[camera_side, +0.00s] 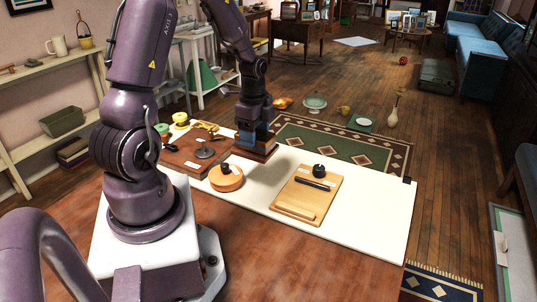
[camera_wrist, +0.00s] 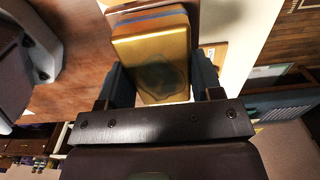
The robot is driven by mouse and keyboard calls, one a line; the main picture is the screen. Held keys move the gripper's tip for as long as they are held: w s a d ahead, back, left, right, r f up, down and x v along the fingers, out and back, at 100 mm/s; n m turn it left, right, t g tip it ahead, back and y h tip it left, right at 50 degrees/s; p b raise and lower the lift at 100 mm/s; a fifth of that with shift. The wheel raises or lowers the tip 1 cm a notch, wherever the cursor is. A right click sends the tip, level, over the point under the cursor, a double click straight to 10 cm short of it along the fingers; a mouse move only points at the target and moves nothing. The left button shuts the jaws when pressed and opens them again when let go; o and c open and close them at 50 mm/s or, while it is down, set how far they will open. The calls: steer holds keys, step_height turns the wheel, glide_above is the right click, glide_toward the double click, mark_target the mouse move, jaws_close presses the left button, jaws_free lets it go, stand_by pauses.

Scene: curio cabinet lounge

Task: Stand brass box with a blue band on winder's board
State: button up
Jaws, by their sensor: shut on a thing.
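A brass box with a blue band (camera_wrist: 152,58) is between the fingers of my gripper (camera_wrist: 163,82) in the wrist view. The blue band runs across its far end. My gripper is shut on it. In the side view my gripper (camera_side: 256,136) is low, over a dark wooden block (camera_side: 262,152) at the back of the white table cover; the box is mostly hidden there. Whether the box touches the block I cannot tell. A brown board (camera_side: 185,164) with a label lies left of my gripper. Which surface is the winder's board, I cannot tell for sure.
A round wooden piece with a dark knob (camera_side: 226,178) stands in front of my gripper. A light wooden tray (camera_side: 300,208) with a black pot (camera_side: 319,171) and a dark bar lies to the right. A metal piece (camera_side: 204,151) stands on the brown board.

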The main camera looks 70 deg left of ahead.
steer(key=w+a+f, duration=0.1)
steer(key=f, duration=0.1)
steer(key=w+a+f, duration=0.3)
steer(key=f, duration=0.1)
steer(key=shift+w+a+f, duration=0.1)
steer(key=shift+w+a, duration=0.05)
steer(key=shift+w, duration=0.2)
steer(key=shift+w+a+f, duration=0.15)
steer(key=shift+f, duration=1.6)
steer(key=shift+f, duration=0.1)
steer(key=o, duration=1.3)
